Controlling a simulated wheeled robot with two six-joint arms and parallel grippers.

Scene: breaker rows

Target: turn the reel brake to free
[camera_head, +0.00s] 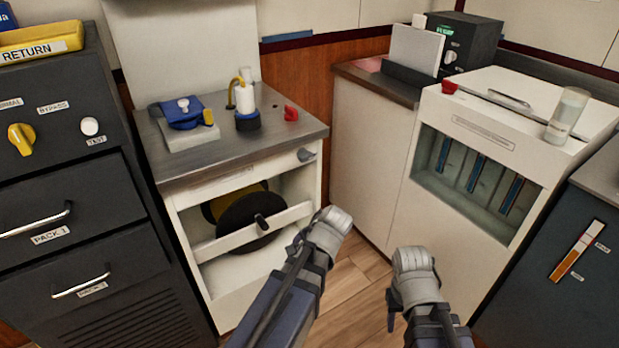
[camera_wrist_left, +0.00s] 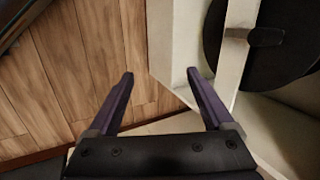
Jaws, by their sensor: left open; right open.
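A white cabinet (camera_head: 245,290) with a metal top holds a dark reel (camera_head: 245,225) behind a pale crossbar (camera_head: 225,243). A black handle (camera_head: 262,222) sticks out at the reel's middle. My left gripper (camera_head: 333,220) is just right of the cabinet. In the left wrist view, the left gripper (camera_wrist_left: 158,77) is open and empty, one finger near the crossbar (camera_wrist_left: 236,45). My right gripper (camera_head: 413,262) is open, further right, over the floor.
A dark drawer cabinet (camera_head: 70,255) stands at left, and a white cabinet with a window (camera_head: 455,235) at right. On the metal top are a blue device (camera_head: 183,113), a white cylinder (camera_head: 243,95) and a red item (camera_head: 290,113). Wooden floor (camera_head: 345,285) lies between.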

